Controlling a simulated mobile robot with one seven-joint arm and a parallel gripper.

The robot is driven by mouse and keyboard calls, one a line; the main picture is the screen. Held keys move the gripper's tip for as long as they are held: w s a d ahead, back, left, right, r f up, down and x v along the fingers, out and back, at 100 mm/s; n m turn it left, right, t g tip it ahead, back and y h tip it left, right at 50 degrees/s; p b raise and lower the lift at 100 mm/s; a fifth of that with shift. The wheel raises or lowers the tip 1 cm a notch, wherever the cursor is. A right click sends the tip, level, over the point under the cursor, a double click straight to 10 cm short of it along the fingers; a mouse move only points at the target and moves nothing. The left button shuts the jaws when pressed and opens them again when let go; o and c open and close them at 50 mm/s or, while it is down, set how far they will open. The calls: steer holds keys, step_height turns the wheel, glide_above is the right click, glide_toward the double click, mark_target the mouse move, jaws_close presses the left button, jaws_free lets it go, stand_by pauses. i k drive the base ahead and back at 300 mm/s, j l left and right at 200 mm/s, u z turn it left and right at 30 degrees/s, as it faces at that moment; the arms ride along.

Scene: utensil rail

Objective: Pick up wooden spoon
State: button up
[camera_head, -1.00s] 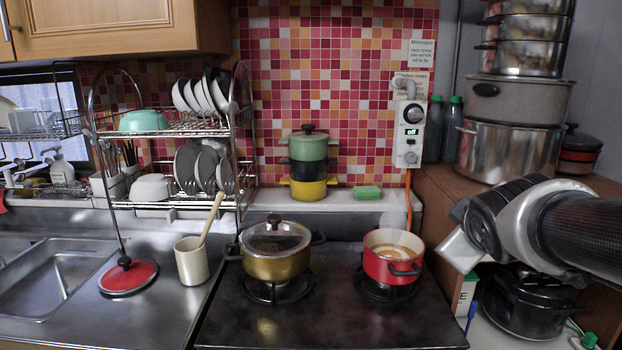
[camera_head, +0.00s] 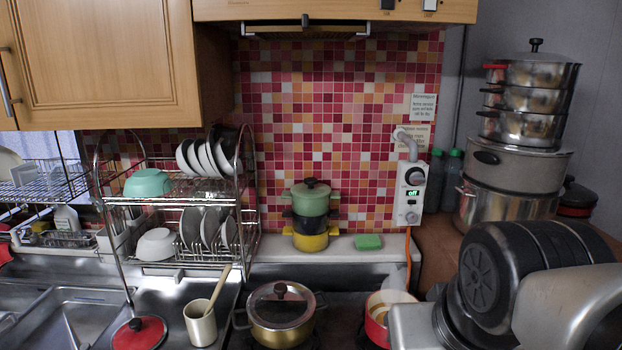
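The wooden spoon (camera_head: 217,289) stands tilted in a cream cup (camera_head: 201,325) on the steel counter, its upper end leaning right. The lower part of the spoon is hidden inside the cup. My arm fills the lower right of the head view, with part of my gripper (camera_head: 408,326) at its left end, far to the right of the spoon. The gripper's fingertips cannot be made out, so I cannot tell whether it is open or shut.
A gold lidded pot (camera_head: 281,325) stands right of the cup, and a red pot (camera_head: 376,322) is partly hidden by my arm. A red lid (camera_head: 139,333) lies left of the cup. A dish rack (camera_head: 180,197) stands behind. Stacked steel pots (camera_head: 510,208) are at right.

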mark_target(225, 273)
steer(key=k+u, duration=0.1)
steer(key=u, duration=0.4)
steer(key=k+j+u, duration=0.1)
steer(key=u, duration=0.4)
steer(key=z, duration=1.25)
steer(key=u, duration=1.25)
steer(key=i+j+z, duration=0.2)
steer(key=j, duration=0.2)
steer(key=i+j+z, duration=0.2)
steer(key=j, duration=0.2)
steer(key=j+z, duration=0.15)
steer(key=j, duration=0.25)
steer(key=i+j+z, duration=0.2)
steer(key=j, duration=0.25)
steer(key=k, duration=0.1)
